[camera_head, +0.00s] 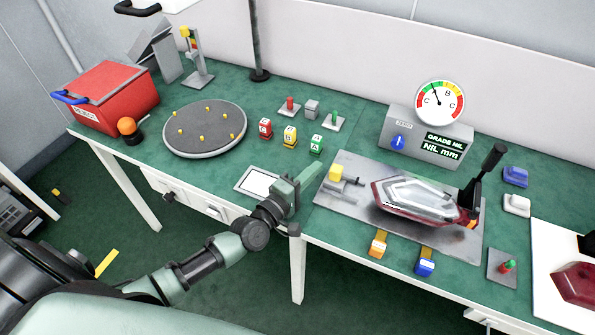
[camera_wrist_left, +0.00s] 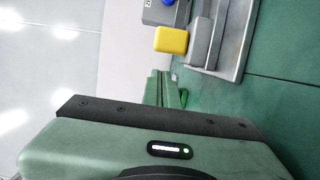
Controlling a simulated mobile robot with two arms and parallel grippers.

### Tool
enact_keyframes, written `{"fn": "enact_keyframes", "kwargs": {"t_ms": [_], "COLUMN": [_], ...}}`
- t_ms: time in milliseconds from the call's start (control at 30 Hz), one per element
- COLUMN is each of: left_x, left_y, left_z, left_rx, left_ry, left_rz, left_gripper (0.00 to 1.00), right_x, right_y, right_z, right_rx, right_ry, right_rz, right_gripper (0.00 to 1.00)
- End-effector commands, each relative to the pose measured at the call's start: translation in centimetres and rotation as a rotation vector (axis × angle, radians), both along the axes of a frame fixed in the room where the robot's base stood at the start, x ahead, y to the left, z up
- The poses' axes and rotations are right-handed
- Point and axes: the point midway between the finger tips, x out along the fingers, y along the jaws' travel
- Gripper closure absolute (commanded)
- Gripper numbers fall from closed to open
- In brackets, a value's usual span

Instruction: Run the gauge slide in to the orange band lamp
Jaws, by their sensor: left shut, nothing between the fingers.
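The tail lamp (camera_head: 415,200), red with a clear faceted lens, lies on a grey fixture plate (camera_head: 350,217); a small orange patch shows near its right end. The gauge slide has a yellow block (camera_head: 336,172) on a grey body at the plate's left end, apart from the lamp. In the left wrist view the yellow block (camera_wrist_left: 171,40) sits beyond my fingers. My left gripper (camera_head: 312,174) is shut and empty, just left of the yellow block, with a small gap in the wrist view (camera_wrist_left: 163,88). My right gripper is not in view.
A dial gauge (camera_head: 440,102) stands on a grey box behind the plate, reading "NIL mm". A black lever (camera_head: 490,170) rises at the lamp's right. Orange (camera_head: 378,244) and blue (camera_head: 425,266) tags sit at the front edge. A round turntable (camera_head: 205,128) and coloured blocks stand left.

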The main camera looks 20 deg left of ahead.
Motion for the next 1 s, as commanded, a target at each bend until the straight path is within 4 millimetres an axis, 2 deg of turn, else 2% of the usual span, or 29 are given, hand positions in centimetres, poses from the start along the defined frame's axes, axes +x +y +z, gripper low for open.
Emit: {"fn": "enact_keyframes", "kwargs": {"t_ms": [33, 200, 567, 667, 800, 1000], "left_x": [0.0, 0.0, -0.1, -0.1, -0.1, -0.1], "left_y": [-0.6, -1.7, -1.8, -2.6, -4.5, -4.8], "left_z": [0.4, 0.2, 0.1, 0.2, 0.3, 0.1], "left_rx": [-0.002, 0.001, 0.001, -0.002, -0.003, 0.002], "left_ry": [-0.001, -0.001, -0.002, -0.001, -0.001, -0.002], "left_rz": [0.001, 0.001, 0.001, 0.001, 0.001, 0.001], "left_gripper": [1.00, 1.00, 1.00, 1.00, 1.00, 1.00], "right_x": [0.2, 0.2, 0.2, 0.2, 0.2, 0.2], "right_y": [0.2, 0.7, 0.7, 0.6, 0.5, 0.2], "right_z": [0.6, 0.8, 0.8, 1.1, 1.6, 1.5], "right_rx": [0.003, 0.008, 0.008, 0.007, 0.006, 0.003], "right_ry": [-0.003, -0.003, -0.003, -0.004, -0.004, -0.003], "right_rz": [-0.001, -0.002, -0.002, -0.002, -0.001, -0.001], "right_gripper": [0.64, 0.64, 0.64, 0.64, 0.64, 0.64]}}
